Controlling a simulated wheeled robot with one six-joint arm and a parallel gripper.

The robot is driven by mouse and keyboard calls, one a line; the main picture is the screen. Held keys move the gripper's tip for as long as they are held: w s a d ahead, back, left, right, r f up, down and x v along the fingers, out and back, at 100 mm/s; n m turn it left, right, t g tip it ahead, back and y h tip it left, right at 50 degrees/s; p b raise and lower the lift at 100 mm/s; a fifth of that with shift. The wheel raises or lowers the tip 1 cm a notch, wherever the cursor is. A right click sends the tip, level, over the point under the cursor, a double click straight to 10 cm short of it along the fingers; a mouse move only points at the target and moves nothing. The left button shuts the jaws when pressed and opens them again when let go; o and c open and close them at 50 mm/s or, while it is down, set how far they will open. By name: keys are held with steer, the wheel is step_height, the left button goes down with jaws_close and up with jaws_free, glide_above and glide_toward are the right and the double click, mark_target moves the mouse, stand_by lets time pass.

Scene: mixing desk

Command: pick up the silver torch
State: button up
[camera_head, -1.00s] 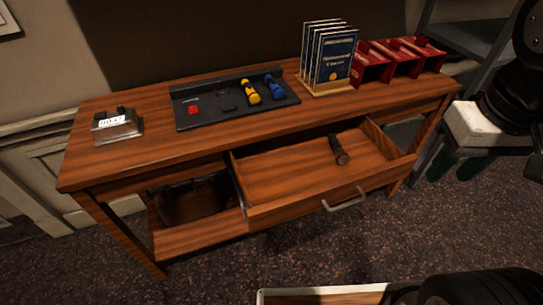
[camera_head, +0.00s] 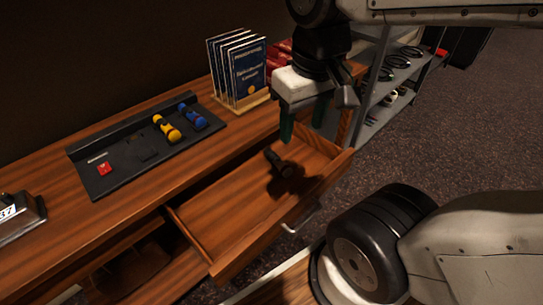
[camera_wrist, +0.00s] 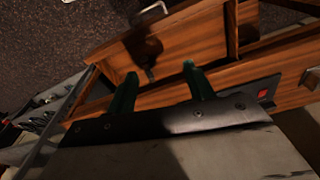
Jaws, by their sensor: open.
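A dark torch (camera_head: 281,165) lies in the open wooden drawer (camera_head: 222,207), toward its right end. It looks nearly black in this light, and I see no silver on it. My gripper (camera_head: 303,122) hangs over the right part of the drawer, fingers down, above and a little right of the torch. Its two green fingers are apart with nothing between them. In the wrist view the torch (camera_wrist: 148,48) is a dark shape in the drawer, ahead of the spread fingertips (camera_wrist: 160,70).
On the desk top stand a black mixing panel (camera_head: 125,165) with yellow and blue parts, a rack of blue books (camera_head: 247,75) and red holders (camera_head: 280,55). The drawer handle (camera_head: 300,217) sticks out in front. A metal shelf (camera_head: 385,100) stands at the right.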

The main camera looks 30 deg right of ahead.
steer(key=w+d+f, duration=0.2)
steer(key=w+f, duration=0.3)
steer(key=w, duration=0.4)
steer(key=g, duration=0.1)
glide_above(278, 158)
steer(key=f, duration=1.9)
steer(key=shift+s+a+f, duration=0.15)
steer(key=shift+s+f, duration=0.2)
steer(key=f, duration=0.7)
steer(key=shift+w, duration=0.3)
steer(key=shift+f, duration=0.6)
jaws_close()
